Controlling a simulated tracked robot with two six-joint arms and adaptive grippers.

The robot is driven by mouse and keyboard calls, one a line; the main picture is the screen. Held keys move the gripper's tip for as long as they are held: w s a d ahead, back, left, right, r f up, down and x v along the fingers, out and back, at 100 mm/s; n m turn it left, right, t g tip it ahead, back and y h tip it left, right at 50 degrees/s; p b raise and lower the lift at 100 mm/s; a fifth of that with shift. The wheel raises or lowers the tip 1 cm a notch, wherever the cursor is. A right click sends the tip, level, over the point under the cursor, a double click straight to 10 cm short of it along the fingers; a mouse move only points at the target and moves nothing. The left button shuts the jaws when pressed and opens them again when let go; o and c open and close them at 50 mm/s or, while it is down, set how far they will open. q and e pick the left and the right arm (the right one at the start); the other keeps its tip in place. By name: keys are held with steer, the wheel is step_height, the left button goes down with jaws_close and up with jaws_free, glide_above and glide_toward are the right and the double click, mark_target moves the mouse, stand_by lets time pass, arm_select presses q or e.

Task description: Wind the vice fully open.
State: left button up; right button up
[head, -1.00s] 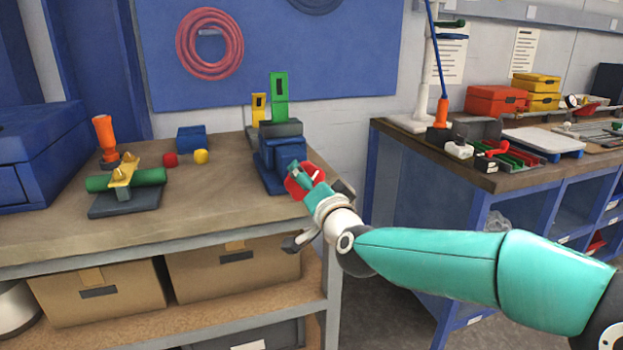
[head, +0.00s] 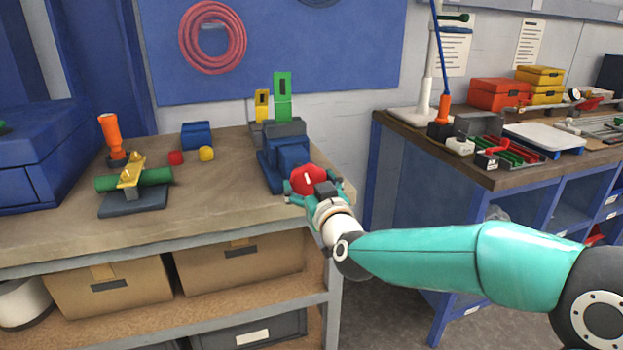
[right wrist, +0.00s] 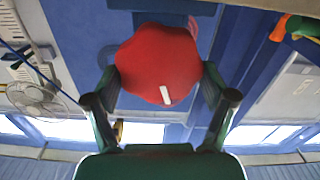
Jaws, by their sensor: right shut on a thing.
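The blue vice (head: 284,162) stands at the right end of the wooden bench, with grey jaws on top. A red round handwheel (head: 306,180) with a white mark is on its front side. My right gripper (head: 312,192) is at this wheel, a finger on either side of it. In the right wrist view the wheel (right wrist: 158,64) sits between the two fingers, which are shut on its rim, and its white mark points down and slightly right. A green upright block (head: 282,97) and a yellow block (head: 262,104) stand at the vice's jaws. My left gripper is not in view.
A second bench (head: 480,170) stands to the right past a gap.

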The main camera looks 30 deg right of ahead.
steer(key=n, duration=0.2)
steer(key=n+p, duration=0.1)
steer(key=shift+a+f+n, duration=0.2)
steer(key=shift+f+n, duration=0.2)
steer(key=n+p, duration=0.1)
steer(key=n, duration=0.2)
steer(key=shift+n, duration=0.3)
steer(key=n, duration=0.2)
steer(key=n+p, duration=0.1)
steer(key=n, duration=0.3)
steer(key=shift+f+p, duration=0.25)
steer(key=shift+p, duration=0.1)
steer(key=o, duration=1)
steer(key=shift+r, duration=0.1)
steer(key=shift+r, duration=0.1)
steer(key=shift+s, duration=0.1)
